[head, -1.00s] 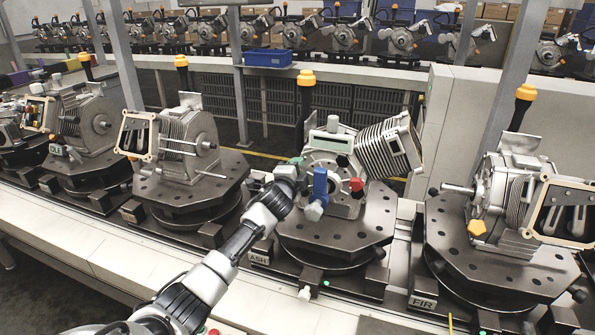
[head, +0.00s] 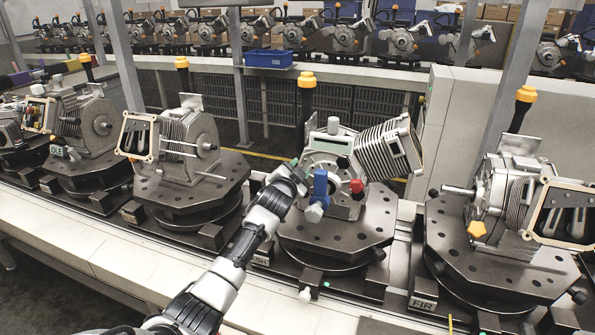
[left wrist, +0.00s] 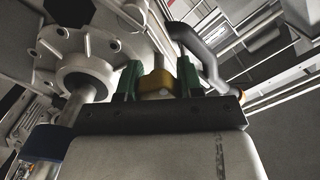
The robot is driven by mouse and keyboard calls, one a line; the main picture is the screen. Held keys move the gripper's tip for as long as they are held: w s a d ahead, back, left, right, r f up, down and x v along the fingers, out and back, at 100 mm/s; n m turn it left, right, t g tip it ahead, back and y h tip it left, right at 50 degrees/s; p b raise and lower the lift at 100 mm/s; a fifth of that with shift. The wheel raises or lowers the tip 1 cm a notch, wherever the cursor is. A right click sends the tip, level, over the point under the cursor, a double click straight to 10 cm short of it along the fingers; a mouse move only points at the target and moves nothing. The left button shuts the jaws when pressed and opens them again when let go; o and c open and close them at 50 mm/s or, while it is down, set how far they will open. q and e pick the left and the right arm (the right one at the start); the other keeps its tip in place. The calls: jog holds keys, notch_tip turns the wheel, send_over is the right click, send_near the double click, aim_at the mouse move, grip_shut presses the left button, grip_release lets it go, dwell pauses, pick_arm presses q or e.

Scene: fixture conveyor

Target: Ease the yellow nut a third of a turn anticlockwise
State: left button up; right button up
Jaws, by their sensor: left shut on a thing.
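The yellow nut (left wrist: 157,83) shows in the left wrist view between the two green fingers of my left gripper (left wrist: 159,76). The fingers are shut on it, one on each side. In the head view my left gripper (head: 297,171) is at the left side of the engine (head: 338,172) on the middle fixture. There the gripper and wrist hide the nut. My right gripper is not in view.
A blue part (head: 320,186) and a red knob (head: 356,186) sit close to the right of my gripper. The fixture plate (head: 335,232) lies below. An orange-yellow part (head: 477,229) is on the engine at the right, marked FIR.

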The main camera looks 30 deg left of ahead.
pick_arm(q)
jog(key=shift+f, duration=0.1)
dwell(0.3)
jog(key=o, duration=0.9)
jog(key=b+v, duration=0.2)
jog(key=v, duration=0.8)
jog(key=shift+s+d, duration=0.15)
jog(key=shift+s, duration=0.2)
